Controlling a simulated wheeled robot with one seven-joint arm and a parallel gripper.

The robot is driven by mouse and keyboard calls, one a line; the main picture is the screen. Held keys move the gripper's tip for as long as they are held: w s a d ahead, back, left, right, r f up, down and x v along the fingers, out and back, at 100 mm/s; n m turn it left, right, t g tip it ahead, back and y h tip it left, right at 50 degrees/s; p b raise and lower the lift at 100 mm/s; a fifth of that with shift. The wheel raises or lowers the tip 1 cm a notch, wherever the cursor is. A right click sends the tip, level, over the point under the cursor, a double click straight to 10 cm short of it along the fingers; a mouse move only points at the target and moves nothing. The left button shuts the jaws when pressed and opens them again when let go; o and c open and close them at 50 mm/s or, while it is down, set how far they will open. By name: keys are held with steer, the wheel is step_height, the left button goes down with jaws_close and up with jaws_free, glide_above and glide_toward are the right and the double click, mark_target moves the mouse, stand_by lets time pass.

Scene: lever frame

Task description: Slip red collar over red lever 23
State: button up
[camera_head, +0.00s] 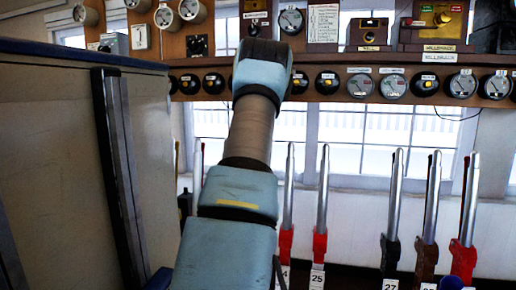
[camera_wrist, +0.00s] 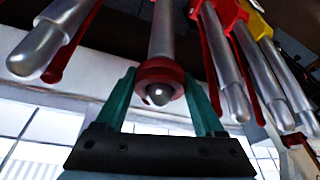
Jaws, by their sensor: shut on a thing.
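The red collar (camera_wrist: 149,69) is held between the two teal fingers of my gripper (camera_wrist: 159,75) in the wrist view. A silver lever (camera_wrist: 163,32) lines up with the collar, and its rounded tip shows inside the collar's opening. How far the collar sits along the shaft is hard to tell. No number shows on this lever, so I cannot tell whether it is 23. In the head view my arm hides the gripper, the collar and that lever.
Neighbouring levers stand close on both sides; one is at the left of the wrist view (camera_wrist: 52,38). In the head view, red lever 25 (camera_head: 322,200) and dark-based lever 27 (camera_head: 392,210) stand to the right. A grey cabinet (camera_head: 50,150) fills the left. Gauges line the shelf above.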

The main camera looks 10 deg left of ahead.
steer(key=o, duration=1.3)
steer(key=shift+c, duration=0.2)
steer(key=shift+p+v, duration=2.2)
steer(key=shift+v, duration=2.3)
